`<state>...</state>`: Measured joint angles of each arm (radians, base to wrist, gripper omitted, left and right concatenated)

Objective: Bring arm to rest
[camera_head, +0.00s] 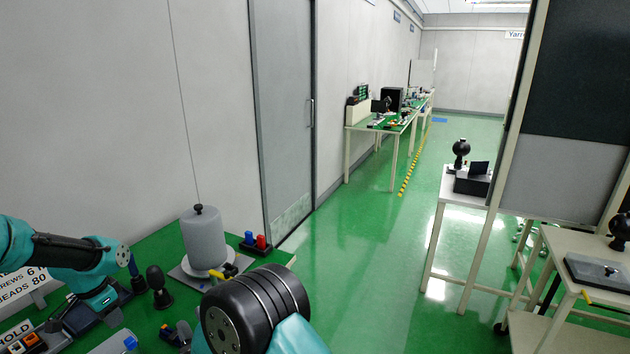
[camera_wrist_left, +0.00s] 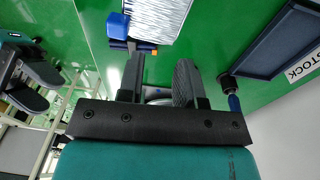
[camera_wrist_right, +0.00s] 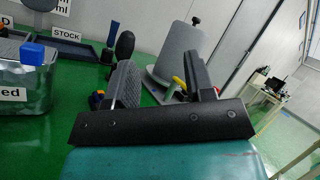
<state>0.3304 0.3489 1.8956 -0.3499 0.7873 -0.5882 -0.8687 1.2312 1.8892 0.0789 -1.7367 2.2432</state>
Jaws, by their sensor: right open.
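My left arm comes in from the left in the head view and bends down over the green bench (camera_head: 150,245); its fingertips are not clear there. In the left wrist view my left gripper (camera_wrist_left: 160,72) has its two dark fingers apart, with no object clearly held. My right arm shows at the bottom middle of the head view, its black ringed joint in front of the bench. In the right wrist view my right gripper (camera_wrist_right: 164,75) is open, with nothing gripped between its fingers. A grey cylinder with a black knob (camera_wrist_right: 180,50) stands beyond that gap.
The grey cylinder (camera_head: 204,238) stands on a plate on the bench, with red and blue pieces (camera_head: 257,242) beside it. A blue-capped clear container (camera_wrist_right: 30,88) and a STOCK tray (camera_wrist_right: 78,48) show in the right wrist view. Green floor (camera_head: 370,260) is open beyond the bench.

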